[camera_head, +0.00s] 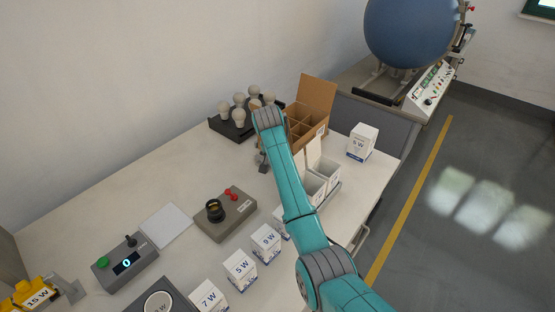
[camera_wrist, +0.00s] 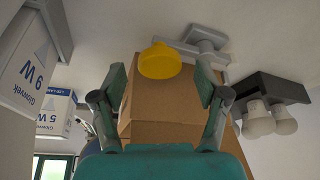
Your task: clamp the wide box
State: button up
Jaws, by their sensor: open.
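I cannot tell for certain which box is the wide box. A broad white 5 W box (camera_head: 362,142) stands alone on the right of the bench. A white 5 W box (camera_wrist: 55,112) and a larger-looking 9 W box (camera_wrist: 30,60) show at the left of the tilted wrist view. My gripper (camera_wrist: 162,88) is open; its two fingers stand apart with no box held. A brown cardboard box (camera_wrist: 160,110) fills the view between and beyond the fingers. In the head view, my wrist hides most of the gripper.
The divided cardboard carton (camera_head: 315,95) stands open at the back, beside a dark bulb tray (camera_head: 228,128). White boxes (camera_head: 240,268) line the front. A grey tester (camera_head: 225,215) and a button box (camera_head: 125,262) sit left. A yellow round piece (camera_wrist: 160,60) is near the fingers.

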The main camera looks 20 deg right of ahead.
jog(key=shift+w+d+f, duration=0.1)
jog(key=shift+w+f, duration=0.1)
jog(key=shift+f, duration=0.3)
grip_shut()
